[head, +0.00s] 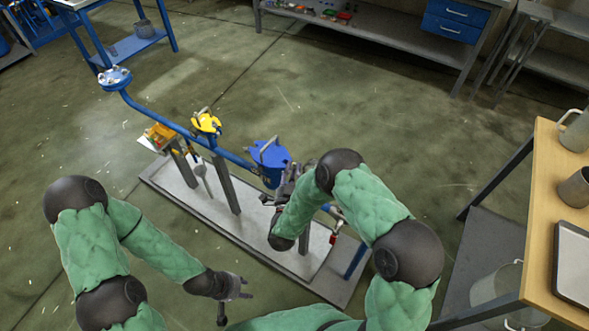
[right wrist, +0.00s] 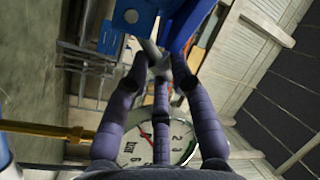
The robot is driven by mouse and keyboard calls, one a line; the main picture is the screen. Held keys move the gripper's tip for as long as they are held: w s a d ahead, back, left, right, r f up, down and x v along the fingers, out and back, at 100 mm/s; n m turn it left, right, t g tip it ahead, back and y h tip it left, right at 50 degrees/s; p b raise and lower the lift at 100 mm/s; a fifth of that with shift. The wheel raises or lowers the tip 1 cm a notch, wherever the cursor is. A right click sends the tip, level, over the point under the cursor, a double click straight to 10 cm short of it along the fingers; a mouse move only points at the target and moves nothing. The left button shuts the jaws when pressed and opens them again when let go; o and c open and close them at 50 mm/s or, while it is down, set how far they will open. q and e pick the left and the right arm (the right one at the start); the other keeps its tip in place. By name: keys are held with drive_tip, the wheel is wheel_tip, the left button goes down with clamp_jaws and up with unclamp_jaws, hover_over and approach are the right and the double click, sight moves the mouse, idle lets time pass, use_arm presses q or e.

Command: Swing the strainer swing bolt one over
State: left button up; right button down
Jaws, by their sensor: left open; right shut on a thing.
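The blue strainer (head: 268,162) sits on the blue pipe run in the middle of the head view, with a grey bar across its top. My right gripper (head: 284,190) is at the strainer's right side, partly hidden by my arm. In the right wrist view, my right gripper's fingers (right wrist: 159,72) are closed around a grey rod, which looks like the swing bolt (right wrist: 151,50), beside the blue strainer body (right wrist: 130,20). The bolt's far end is hard to make out. My left gripper (head: 245,290) is open and empty, low in the head view, apart from the pipework.
A yellow valve (head: 206,122) and an orange-yellow part (head: 160,135) stand left of the strainer. A pressure gauge (right wrist: 160,142) is close behind the right fingers. A wooden-topped table (head: 541,215) stands at right. The floor behind the pipe is clear.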

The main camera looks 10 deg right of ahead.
drive_tip(key=c, duration=1.2)
unclamp_jaws()
use_arm(q)
drive_tip(key=shift+f, duration=0.15)
use_arm(e)
drive_tip(key=shift+f, duration=0.1)
